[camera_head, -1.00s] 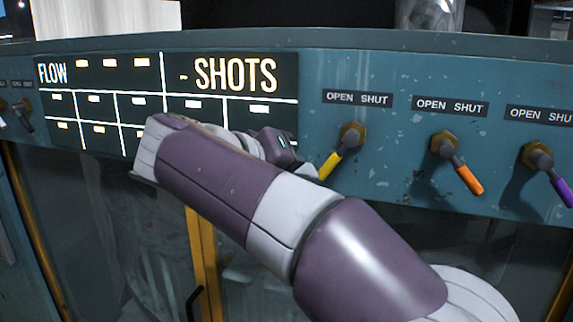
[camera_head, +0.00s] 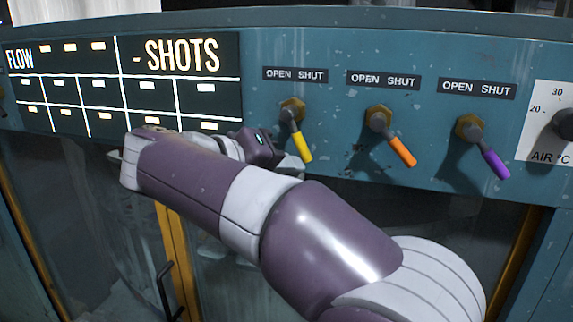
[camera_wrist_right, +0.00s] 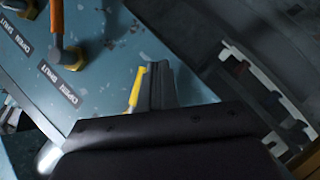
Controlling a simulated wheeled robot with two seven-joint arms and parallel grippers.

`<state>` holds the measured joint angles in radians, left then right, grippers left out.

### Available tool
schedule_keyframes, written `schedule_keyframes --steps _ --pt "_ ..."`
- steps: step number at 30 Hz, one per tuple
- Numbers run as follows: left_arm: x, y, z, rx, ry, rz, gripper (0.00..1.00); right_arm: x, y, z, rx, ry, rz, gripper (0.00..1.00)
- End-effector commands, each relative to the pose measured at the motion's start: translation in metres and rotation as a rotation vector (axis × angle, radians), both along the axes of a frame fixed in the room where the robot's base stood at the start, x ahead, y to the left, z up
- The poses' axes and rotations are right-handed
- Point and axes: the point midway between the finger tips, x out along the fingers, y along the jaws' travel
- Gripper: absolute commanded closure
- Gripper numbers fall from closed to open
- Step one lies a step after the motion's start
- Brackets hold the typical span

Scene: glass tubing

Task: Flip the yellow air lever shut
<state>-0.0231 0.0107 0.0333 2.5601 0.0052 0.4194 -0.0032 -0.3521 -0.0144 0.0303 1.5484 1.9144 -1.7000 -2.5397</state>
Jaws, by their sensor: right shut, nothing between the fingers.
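The yellow air lever (camera_head: 301,143) hangs from its brass nut (camera_head: 292,109) under an OPEN SHUT label (camera_head: 296,74). It slants down and to the right, toward the SHUT side. My right gripper (camera_head: 294,165) is just left of and below the lever's tip, partly hidden behind my own forearm. In the right wrist view, its shut fingers (camera_wrist_right: 160,84) stand close beside the yellow lever (camera_wrist_right: 136,90), with nothing between them. I cannot tell whether they touch the lever. My left gripper is out of view.
An orange lever (camera_head: 402,151) and a purple lever (camera_head: 495,164) sit to the right on the teal panel, both slanting down-right. A lit board (camera_head: 120,85) is at left, and an AIR °C dial (camera_head: 566,124) is at far right. Glass doors are below.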

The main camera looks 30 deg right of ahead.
Motion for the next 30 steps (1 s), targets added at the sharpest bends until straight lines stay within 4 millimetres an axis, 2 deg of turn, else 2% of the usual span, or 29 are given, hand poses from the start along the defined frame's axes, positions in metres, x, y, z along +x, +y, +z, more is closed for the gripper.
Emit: schedule_keyframes --steps 15,30 --pt "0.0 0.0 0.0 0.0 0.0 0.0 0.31 -0.009 -0.008 0.004 -0.153 0.181 0.0 1.0" --pt "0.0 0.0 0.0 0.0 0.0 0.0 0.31 -0.011 -0.009 0.005 -0.174 0.205 0.0 1.0"
